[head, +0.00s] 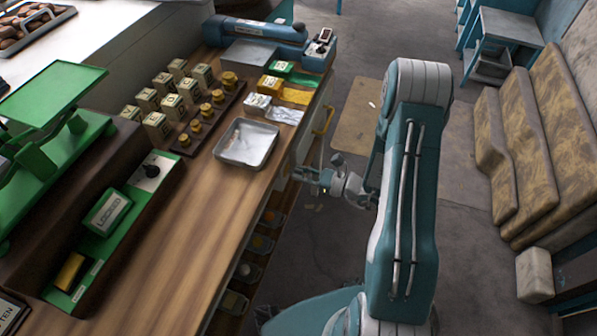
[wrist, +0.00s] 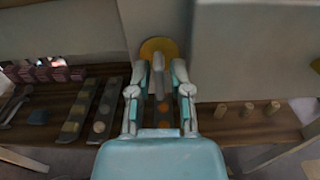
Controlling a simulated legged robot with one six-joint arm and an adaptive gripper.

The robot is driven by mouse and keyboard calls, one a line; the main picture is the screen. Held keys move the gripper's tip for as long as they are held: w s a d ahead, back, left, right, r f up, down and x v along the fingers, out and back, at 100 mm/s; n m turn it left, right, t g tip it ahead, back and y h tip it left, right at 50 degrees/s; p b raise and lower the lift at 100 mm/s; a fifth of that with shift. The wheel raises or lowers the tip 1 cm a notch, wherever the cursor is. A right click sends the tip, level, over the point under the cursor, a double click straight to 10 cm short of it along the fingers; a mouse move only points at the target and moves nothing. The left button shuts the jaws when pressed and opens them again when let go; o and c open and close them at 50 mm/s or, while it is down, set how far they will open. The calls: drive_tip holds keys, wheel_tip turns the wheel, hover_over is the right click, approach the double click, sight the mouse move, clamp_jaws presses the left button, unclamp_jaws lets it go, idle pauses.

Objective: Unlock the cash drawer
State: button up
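My gripper (head: 335,182) is beside the wooden counter (head: 205,215), to the right of its edge in the head view. In the wrist view my gripper (wrist: 160,72) has its two fingers apart and points at a pale upright face. A grey bar (wrist: 158,78) shows between the fingers, in front of a round yellow disc (wrist: 158,46); I cannot tell whether the fingers touch it. A yellow handle (head: 324,120) is on the counter's side, beyond my gripper in the head view. I cannot clearly make out a cash drawer or its lock.
A metal tray (head: 246,143), several small boxes (head: 158,125) and a green scale (head: 55,95) stand on the counter. Shelves with goods (head: 247,270) are under its edge. A brown padded bench (head: 545,140) is at the right. The floor between is mostly open.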

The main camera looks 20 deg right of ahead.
drive_tip(key=shift+w+a, duration=0.25)
drive_tip(key=shift+a, duration=0.1)
clamp_jaws()
